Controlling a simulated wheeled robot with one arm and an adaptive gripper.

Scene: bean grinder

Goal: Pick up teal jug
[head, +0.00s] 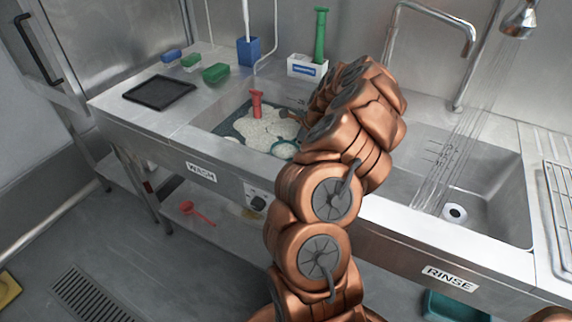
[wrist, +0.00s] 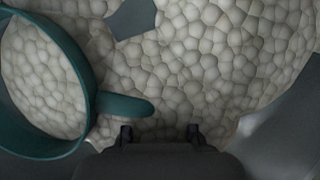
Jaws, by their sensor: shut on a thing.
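The teal jug (head: 284,149) sits low in the foam of the wash sink, its round rim showing in the head view. In the wrist view the jug (wrist: 92,85) is at the left. I see its open round rim with foam inside, and its short handle pointing right. My gripper (wrist: 160,134) is at the bottom of the wrist view, its two dark fingertips close to the handle's end. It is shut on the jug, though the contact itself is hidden. In the head view my arm hides most of the gripper.
White foam (head: 262,128) fills much of the wash sink, and a red-handled thing (head: 256,103) stands up in it. Water runs into the rinse sink (head: 478,185) at right. A black tray (head: 159,92) lies left.

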